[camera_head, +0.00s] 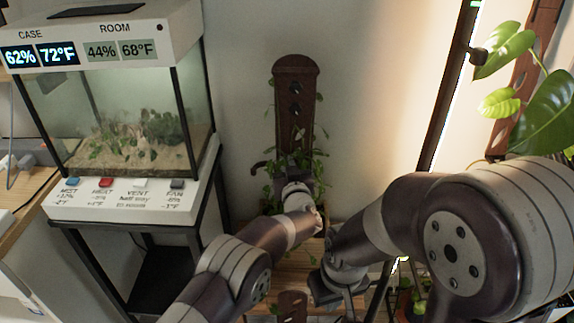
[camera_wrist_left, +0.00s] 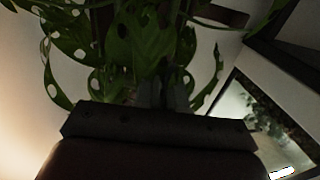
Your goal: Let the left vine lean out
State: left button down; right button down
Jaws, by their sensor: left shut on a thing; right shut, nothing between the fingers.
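The left vine (camera_head: 319,172) has small green leaves and climbs a dark brown upright board (camera_head: 294,75) against the back wall. My left gripper (camera_head: 305,207) reaches in among its lower leaves. In the left wrist view large, holed leaves (camera_wrist_left: 130,45) hang around the left fingers (camera_wrist_left: 164,92). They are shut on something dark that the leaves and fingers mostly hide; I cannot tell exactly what. A short dark arm (camera_head: 259,166) sticks out left of the board. My right gripper (camera_head: 338,290) is shut and empty, low in front of the vine.
A glass case (camera_head: 130,115) with switches stands on a black frame at left; it also shows in the left wrist view (camera_wrist_left: 245,100). A larger-leaved plant (camera_head: 545,112) on another brown board (camera_head: 541,35) is at right. A brown post (camera_head: 450,95) leans between them.

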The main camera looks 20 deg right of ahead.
dwell(0.9)
pick_arm(q)
jog(key=w+a+f+n+g+b, duration=0.1)
jog(key=w+a+f+n+b, duration=0.1)
jog(key=a, duration=0.5)
jog(key=w+a+f+n+b, duration=0.2)
jog(key=a+f+n+b, duration=0.2)
jog(key=a+n+b, duration=0.2)
jog(key=shift+w+a+g+h, duration=0.15)
jog(key=shift+a+g+h, duration=0.2)
jog(key=shift+a, duration=0.55)
jog(key=c, duration=1.2)
grip_release()
